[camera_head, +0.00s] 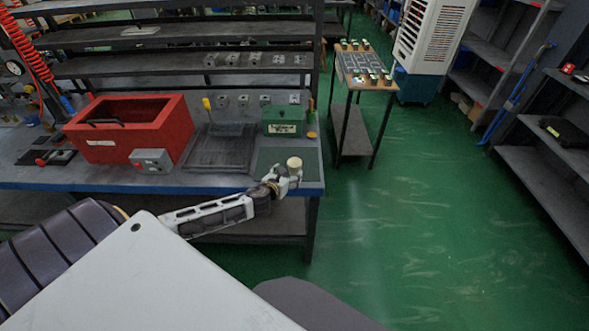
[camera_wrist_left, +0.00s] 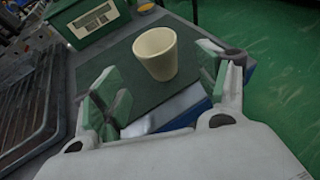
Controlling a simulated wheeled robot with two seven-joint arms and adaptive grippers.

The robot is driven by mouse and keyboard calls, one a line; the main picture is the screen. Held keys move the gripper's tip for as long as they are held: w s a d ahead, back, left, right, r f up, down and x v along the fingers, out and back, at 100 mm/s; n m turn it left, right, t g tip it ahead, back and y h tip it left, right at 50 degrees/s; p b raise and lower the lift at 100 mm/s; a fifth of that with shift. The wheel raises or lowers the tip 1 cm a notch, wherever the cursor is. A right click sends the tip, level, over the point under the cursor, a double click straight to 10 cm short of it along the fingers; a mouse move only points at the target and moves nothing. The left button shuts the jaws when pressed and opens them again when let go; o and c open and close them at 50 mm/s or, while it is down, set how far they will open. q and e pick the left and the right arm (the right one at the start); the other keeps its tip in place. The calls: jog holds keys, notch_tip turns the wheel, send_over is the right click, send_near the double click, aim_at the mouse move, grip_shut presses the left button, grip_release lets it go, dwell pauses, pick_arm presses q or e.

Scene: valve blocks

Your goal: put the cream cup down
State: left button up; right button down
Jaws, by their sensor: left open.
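The cream cup (camera_head: 295,163) appears upright near the right end of the workbench. In the left wrist view the cup (camera_wrist_left: 156,55) is seen over the dark green mat (camera_wrist_left: 97,68), and its base looks to rest on it. My left gripper (camera_head: 285,180) is at the bench's front right corner, on the near side of the cup. In the left wrist view its fingers (camera_wrist_left: 160,78) are spread apart, with the cup ahead of the gap and no finger seen closed on it. My right gripper is not in view.
A green box (camera_head: 283,121) stands behind the mat. A dark tray (camera_head: 218,150) and a red bin (camera_head: 130,128) are further left on the bench (camera_head: 110,179). The bench's right edge is close to the cup. Open green floor (camera_head: 430,200) lies to the right.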

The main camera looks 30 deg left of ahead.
aim_at(292, 169)
pick_arm(q)
jog(key=shift+w+f, duration=0.15)
jog(key=shift+w, duration=0.3)
jog(key=shift+r+x, duration=0.1)
jog(key=shift+x, duration=0.65)
jog(key=shift+r+x, duration=0.15)
jog(key=shift+x, duration=1.8)
jog(key=shift+a, duration=0.1)
jog(key=c, duration=1.2)
jog(key=shift+r, duration=0.15)
jog(key=shift+r+p, duration=0.65)
jog(key=shift+r, duration=4.2)
